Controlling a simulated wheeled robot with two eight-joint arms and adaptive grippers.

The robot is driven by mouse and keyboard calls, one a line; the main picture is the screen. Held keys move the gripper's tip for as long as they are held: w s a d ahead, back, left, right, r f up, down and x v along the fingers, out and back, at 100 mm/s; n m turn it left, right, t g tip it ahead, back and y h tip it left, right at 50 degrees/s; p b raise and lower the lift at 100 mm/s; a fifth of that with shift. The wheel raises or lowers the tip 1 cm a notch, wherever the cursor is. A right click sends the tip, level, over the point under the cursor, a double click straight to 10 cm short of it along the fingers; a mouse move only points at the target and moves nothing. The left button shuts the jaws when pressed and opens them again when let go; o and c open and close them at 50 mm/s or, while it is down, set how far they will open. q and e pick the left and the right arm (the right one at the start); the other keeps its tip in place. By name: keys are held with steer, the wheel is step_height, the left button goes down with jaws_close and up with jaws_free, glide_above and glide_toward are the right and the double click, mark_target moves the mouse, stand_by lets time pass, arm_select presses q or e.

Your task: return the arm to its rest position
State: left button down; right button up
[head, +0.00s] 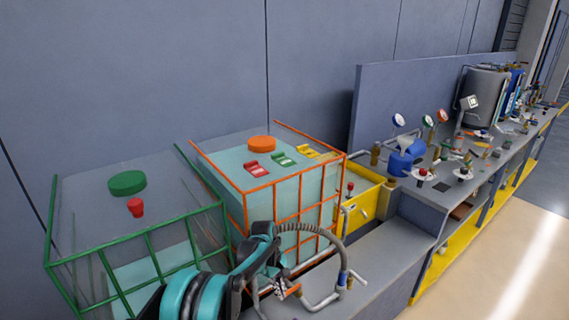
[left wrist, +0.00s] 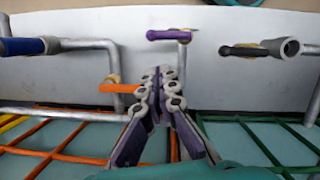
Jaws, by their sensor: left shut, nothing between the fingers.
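My left arm comes in from the bottom of the head view, teal and black. Its gripper (head: 287,290) is by the lower front corner of the orange-caged tank (head: 262,172), near bent grey pipes. In the left wrist view the gripper (left wrist: 165,73) is shut with its fingers together and nothing between them. Around it are a purple handle (left wrist: 165,35), an orange handle (left wrist: 119,88), a black handle (left wrist: 243,51) and a blue handle (left wrist: 22,46) on grey pipes. Whether the fingers touch any of them I cannot tell. My right gripper is in neither view.
A green-caged tank (head: 120,228) with a green lid stands at the left. A curved hose (head: 318,229) arches beside my gripper. A yellow bin (head: 360,211) and a long grey bench with gauges (head: 398,120) extend right. The floor (head: 510,262) at the right is clear.

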arm_select(q)
steer(key=s+a+r+m+t, duration=0.2)
steer(key=s+a+r, duration=0.25)
steer(key=r, duration=0.45)
steer(key=s+a+r+m+t, duration=0.2)
steer(key=s+a+r, duration=0.3)
steer(key=r, duration=0.4)
steer(key=s+a+m+t+y, duration=0.1)
steer(key=s+a+m+t, duration=0.1)
steer(key=s, duration=0.7)
steer(key=s+a+m+t+y, duration=0.1)
steer(key=s+a, duration=0.4)
steer(key=s, duration=0.5)
steer(key=m+t, duration=0.1)
steer(key=m, duration=0.1)
steer(key=shift+s+r+m+t, duration=0.15)
steer(key=shift+r+m+t, duration=0.15)
steer(key=shift+r+t, duration=0.1)
